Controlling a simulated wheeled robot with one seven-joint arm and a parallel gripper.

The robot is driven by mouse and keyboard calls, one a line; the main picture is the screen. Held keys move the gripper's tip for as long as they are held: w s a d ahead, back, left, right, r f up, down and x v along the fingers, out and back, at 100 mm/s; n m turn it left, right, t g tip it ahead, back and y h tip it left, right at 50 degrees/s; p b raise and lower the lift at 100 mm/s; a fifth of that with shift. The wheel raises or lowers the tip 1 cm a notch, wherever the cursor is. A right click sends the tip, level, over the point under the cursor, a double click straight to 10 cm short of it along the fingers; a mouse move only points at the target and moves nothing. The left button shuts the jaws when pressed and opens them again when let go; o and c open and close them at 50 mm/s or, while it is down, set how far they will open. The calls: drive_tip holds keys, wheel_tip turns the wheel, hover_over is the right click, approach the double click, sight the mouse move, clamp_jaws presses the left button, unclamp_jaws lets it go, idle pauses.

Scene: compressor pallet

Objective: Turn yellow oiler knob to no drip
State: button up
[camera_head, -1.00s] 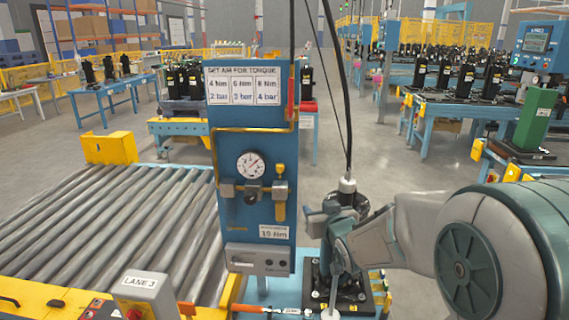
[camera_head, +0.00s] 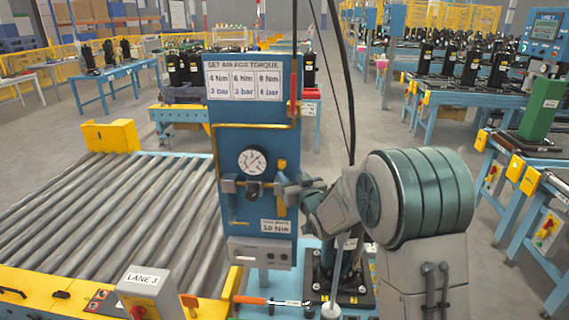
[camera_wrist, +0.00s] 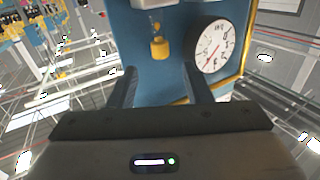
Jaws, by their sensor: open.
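The yellow oiler knob (camera_head: 281,164) sits on top of the oiler, right of the dial gauge on the blue panel. In the wrist view the knob (camera_wrist: 159,48) shows with a small clear dome beside it, and the picture is upside down. My gripper (camera_head: 287,182) is at the panel's right side, close to the oiler and overlapping it in the head view. In the wrist view my gripper (camera_wrist: 158,76) is open and empty. Its two fingers lie on either side of the knob's line, apart from it. The knob's setting is too small to read.
The round gauge (camera_head: 252,161) and dark regulator knob (camera_head: 253,190) are left of the oiler. The blue panel (camera_head: 228,135) carries a torque chart. A roller conveyor (camera_head: 110,210) lies left. A dark compressor (camera_head: 345,265) stands below my arm.

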sight(283, 165)
drive_tip(key=shift+p+x, duration=0.9)
drive_tip(key=shift+x, duration=2.2)
drive_tip(key=shift+c, duration=0.4)
clamp_jaws()
